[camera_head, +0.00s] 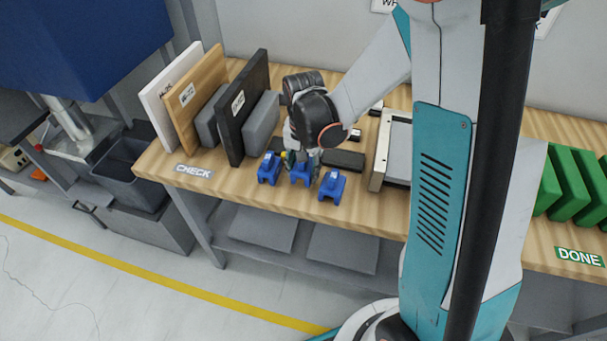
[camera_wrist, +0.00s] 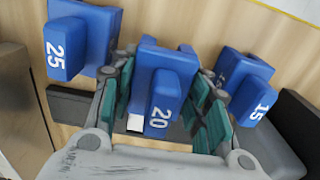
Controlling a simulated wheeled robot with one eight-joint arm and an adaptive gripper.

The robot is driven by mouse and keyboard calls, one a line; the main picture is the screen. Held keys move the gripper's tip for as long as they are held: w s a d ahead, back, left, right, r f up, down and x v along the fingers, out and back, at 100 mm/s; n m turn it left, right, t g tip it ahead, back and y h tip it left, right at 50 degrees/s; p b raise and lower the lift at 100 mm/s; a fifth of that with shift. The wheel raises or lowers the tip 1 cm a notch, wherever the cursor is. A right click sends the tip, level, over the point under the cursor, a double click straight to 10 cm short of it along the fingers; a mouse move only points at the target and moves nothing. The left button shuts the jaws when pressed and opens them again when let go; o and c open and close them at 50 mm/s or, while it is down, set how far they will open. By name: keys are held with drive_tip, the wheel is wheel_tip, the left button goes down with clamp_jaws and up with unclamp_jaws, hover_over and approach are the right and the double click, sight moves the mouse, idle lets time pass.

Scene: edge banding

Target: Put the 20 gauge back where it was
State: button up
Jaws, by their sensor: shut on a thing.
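The blue 20 gauge (camera_wrist: 160,85) is between the teal fingers of my gripper (camera_wrist: 165,110) in the wrist view, and the fingers are shut on it. In the head view the 20 gauge (camera_head: 301,173) is the middle one of three blue gauges, below my gripper (camera_head: 302,158). It is upright, at or close to the tabletop; I cannot tell whether its base touches. The 25 gauge (camera_wrist: 75,45) is on one side, also in the head view (camera_head: 331,185). The 15 gauge (camera_wrist: 242,85) is on the other, also in the head view (camera_head: 268,168).
The wooden table (camera_head: 240,195) has a bare strip along its front edge. A dark flat block (camera_head: 346,160) lies behind the gauges. Upright panels (camera_head: 185,95) and grey blocks stand left. A framed box (camera_head: 382,150) stands right; green panels (camera_head: 575,185) are farther right.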

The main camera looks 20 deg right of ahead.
drive_tip(key=shift+f, duration=1.1)
drive_tip(key=shift+f+b, duration=0.2)
drive_tip(key=shift+b, duration=0.15)
drive_tip(key=o, duration=0.9)
drive_tip(key=shift+c, duration=0.2)
drive_tip(key=shift+r, duration=0.1)
